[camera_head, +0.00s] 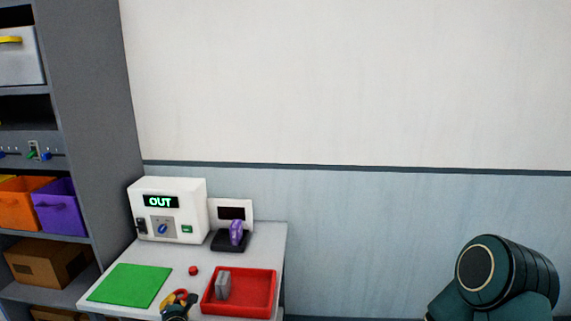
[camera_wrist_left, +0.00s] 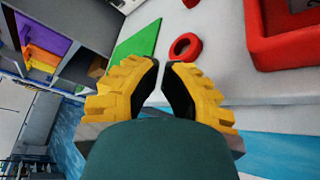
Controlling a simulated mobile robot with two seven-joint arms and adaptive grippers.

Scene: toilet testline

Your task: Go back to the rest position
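My left gripper (camera_head: 180,298) has yellow fingers and is low over the front of the white table (camera_head: 215,262), between the green mat and the red tray. In the left wrist view its two fingers (camera_wrist_left: 162,65) stand slightly apart, with nothing between them. My right gripper is out of view; only a dark green part of my right arm shows at the lower right of the head view.
A green mat (camera_head: 130,286), a small red object (camera_head: 193,270) and a red tray (camera_head: 209,304) holding a grey block (camera_head: 223,285) are on the table. A white OUT device (camera_head: 184,209) and a purple item (camera_head: 236,232) stand behind. Shelves (camera_head: 88,120) rise at left.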

